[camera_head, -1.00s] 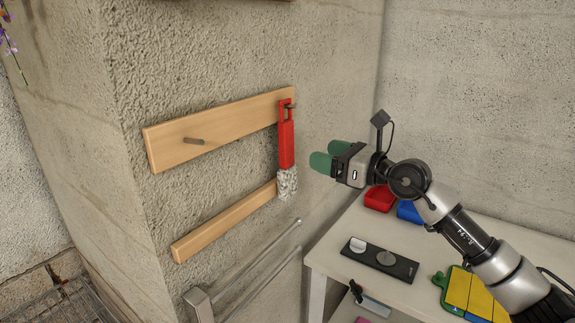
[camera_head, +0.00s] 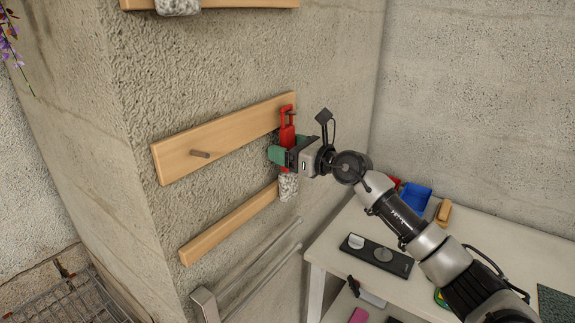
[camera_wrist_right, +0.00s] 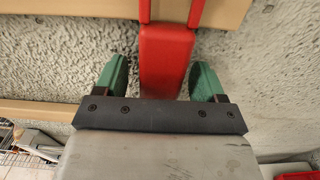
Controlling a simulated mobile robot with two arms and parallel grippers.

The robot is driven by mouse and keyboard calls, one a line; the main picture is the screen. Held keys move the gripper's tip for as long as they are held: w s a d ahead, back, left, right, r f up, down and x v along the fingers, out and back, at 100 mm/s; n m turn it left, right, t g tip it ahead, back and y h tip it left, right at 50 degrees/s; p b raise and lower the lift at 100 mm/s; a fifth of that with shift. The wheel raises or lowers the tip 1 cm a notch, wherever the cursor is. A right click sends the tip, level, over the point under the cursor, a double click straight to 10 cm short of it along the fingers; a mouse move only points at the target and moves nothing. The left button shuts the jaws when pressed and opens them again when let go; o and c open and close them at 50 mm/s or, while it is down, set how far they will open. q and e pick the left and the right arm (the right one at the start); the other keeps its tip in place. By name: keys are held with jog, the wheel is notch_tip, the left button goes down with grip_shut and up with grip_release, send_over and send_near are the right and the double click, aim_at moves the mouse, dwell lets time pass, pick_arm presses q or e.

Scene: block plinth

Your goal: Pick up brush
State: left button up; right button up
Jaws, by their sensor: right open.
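The brush has a red handle (camera_head: 287,130) and grey-white speckled bristles (camera_head: 288,187). It hangs upright against the wall at the right end of the upper wooden rail (camera_head: 225,139). My right gripper (camera_head: 279,154) is at the handle, with its green fingers on either side of it. In the right wrist view the red handle (camera_wrist_right: 165,58) stands between the two open fingers (camera_wrist_right: 166,80), with a gap on both sides. The gripper body hides part of the brush's lower handle. My left gripper is not in view.
A bare peg (camera_head: 201,154) sticks out of the upper rail. A lower wooden rail (camera_head: 228,224) and a metal bar (camera_head: 262,266) are below. A white table (camera_head: 335,238) at right holds a black panel with knobs (camera_head: 377,256) and a blue bin (camera_head: 414,198).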

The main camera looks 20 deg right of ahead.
jog(key=shift+s+d, duration=0.1)
jog(key=shift+d, duration=0.05)
jog(key=shift+c, duration=1.1)
jog(key=c, duration=1)
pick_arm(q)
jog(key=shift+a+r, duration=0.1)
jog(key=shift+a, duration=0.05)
pick_arm(e)
jog(key=shift+r, duration=0.3)
